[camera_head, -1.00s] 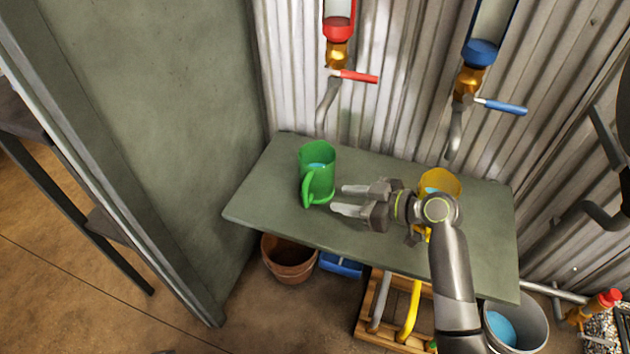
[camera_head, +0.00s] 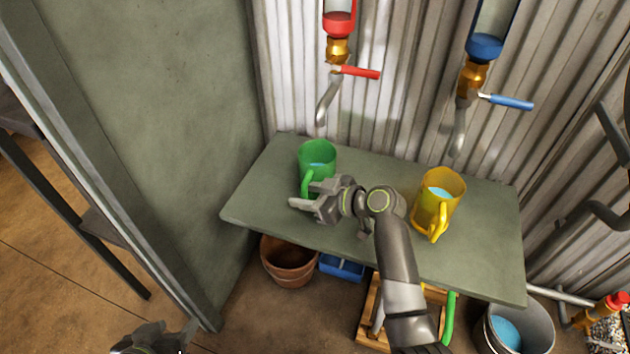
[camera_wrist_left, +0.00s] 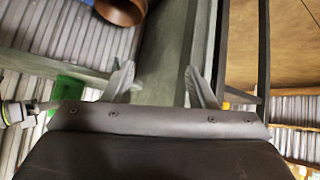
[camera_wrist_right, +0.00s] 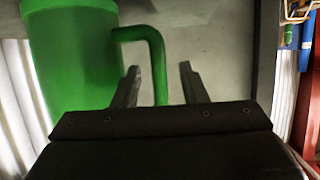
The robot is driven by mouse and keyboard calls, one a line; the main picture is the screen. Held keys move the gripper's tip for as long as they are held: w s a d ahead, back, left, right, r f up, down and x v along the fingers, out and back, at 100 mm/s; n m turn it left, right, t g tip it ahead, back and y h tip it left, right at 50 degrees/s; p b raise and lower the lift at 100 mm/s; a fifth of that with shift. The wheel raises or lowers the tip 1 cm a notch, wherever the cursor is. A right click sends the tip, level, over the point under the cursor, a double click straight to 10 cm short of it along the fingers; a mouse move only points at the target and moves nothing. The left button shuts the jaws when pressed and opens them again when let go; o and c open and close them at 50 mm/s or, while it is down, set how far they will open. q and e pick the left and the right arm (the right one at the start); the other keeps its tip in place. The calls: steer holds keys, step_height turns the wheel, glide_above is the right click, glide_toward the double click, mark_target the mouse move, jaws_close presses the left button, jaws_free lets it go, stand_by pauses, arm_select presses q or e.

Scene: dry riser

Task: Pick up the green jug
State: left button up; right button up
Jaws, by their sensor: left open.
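My left gripper (camera_head: 160,338) is low at the bottom left, away from the table. The left wrist view shows its fingers (camera_wrist_left: 162,85) apart and empty.
A yellow jug (camera_head: 441,187) with water stands on the table (camera_head: 262,187), right of my right arm. Taps with a red lever (camera_head: 360,72) and a blue lever (camera_head: 511,102) hang above. A terracotta pot (camera_head: 288,268), a blue box and a bucket (camera_head: 543,325) sit below.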

steer(key=shift+x, duration=1.15)
arm_select(q)
steer(key=w+r+t, duration=0.1)
steer(key=w+a+r+t, duration=0.1)
steer(key=w+r, duration=0.1)
steer(key=shift+w+r+t+y, duration=0.15)
steer(key=shift+t+y, duration=0.15)
steer(key=shift+y, duration=0.1)
arm_select(e)
steer(key=shift+c, duration=0.5)
jaws_close()
steer(key=shift+r, duration=0.1)
